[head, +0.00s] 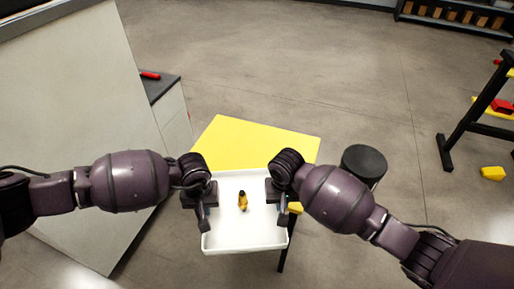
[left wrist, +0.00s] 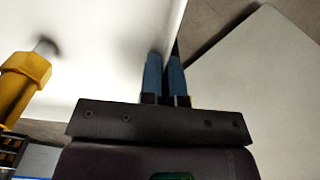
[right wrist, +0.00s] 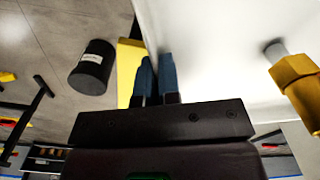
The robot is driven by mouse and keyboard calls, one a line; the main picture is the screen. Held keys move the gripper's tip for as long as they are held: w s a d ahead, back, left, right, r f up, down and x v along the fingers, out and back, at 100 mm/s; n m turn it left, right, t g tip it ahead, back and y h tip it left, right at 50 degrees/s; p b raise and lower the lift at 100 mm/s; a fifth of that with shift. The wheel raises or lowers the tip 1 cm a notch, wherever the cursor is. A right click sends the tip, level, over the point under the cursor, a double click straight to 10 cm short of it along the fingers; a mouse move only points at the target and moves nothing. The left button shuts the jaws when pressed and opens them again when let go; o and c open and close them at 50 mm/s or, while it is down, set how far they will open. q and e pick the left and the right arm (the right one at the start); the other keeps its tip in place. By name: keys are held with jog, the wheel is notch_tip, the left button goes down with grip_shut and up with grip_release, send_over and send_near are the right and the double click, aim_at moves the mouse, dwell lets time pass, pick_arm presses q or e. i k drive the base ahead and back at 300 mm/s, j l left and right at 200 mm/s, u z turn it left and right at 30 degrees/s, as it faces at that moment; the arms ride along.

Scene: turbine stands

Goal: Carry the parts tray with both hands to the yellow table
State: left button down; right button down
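The white parts tray (head: 245,240) is in the middle of the head view, with a small yellow and black part (head: 243,201) standing in it. My left gripper (head: 203,222) is at the tray's left wall; in the left wrist view its blue fingers (left wrist: 165,78) are close together with the wall between them. My right gripper (head: 284,218) is at the right wall; in the right wrist view its fingers (right wrist: 157,78) pinch that wall. The yellow table (head: 262,142) lies just beyond the tray, and the tray covers its near part. Whether they touch is unclear.
A grey cabinet (head: 80,110) stands close on the left. A black round stool or bin (head: 363,163) stands right of the table. A black stand (head: 470,120) with red and yellow parts is at far right. A shelf (head: 458,15) is at the back. The floor behind the table is clear.

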aim_at(252, 156)
jog(key=i+j+z, duration=0.8)
jog(key=i+j, duration=0.2)
jog(key=j, duration=0.2)
